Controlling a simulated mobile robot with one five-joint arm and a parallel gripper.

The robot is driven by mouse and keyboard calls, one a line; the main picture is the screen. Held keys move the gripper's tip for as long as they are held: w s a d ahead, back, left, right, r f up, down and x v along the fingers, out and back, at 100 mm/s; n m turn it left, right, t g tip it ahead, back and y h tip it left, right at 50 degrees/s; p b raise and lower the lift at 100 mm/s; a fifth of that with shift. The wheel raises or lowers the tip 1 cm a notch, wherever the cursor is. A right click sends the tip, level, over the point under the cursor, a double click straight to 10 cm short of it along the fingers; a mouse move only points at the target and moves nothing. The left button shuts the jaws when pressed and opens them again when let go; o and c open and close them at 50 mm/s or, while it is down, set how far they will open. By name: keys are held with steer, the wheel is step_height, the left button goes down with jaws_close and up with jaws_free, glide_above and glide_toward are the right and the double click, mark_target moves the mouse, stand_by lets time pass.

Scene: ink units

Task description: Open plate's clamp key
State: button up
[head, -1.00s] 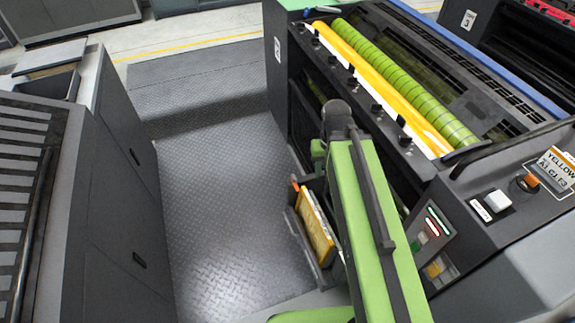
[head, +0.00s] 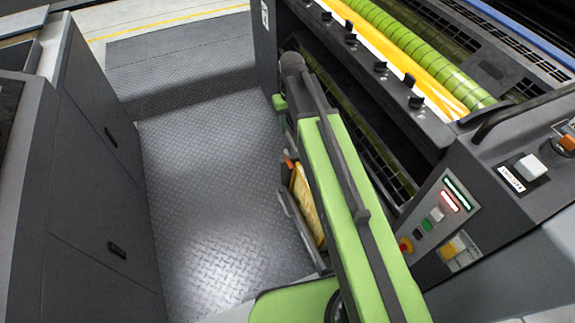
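The press unit (head: 470,185) stands at the right with its top open. A green ribbed roller (head: 430,60) and a yellow roller (head: 395,52) run side by side along it. Black knobs (head: 381,67) sit along the rail in front of the rollers. I cannot tell which part is the plate's clamp key. My green arm (head: 350,200) rises across the middle, in front of the press's open front. My gripper is not visible, so whether it is open or shut does not show.
A control panel (head: 436,215) with lit bars and buttons is on the press's near end. A white button (head: 530,168) and an orange knob (head: 567,142) sit above. A yellow object (head: 305,203) is beside my arm. Grey cabinets (head: 95,180) stand left. The tread-plate floor (head: 205,170) between is clear.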

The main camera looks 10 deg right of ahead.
steer(key=b, duration=0.4)
glide_above(287, 152)
step_height(287, 152, down, 7)
steer(key=shift+s+a+f+n, duration=0.1)
steer(key=shift+n, duration=0.3)
step_height(287, 152, down, 18)
steer(key=b, duration=1.7)
steer(key=shift+r+b, duration=0.2)
steer(key=shift+b, duration=0.1)
steer(key=shift+r, duration=0.1)
jaws_close()
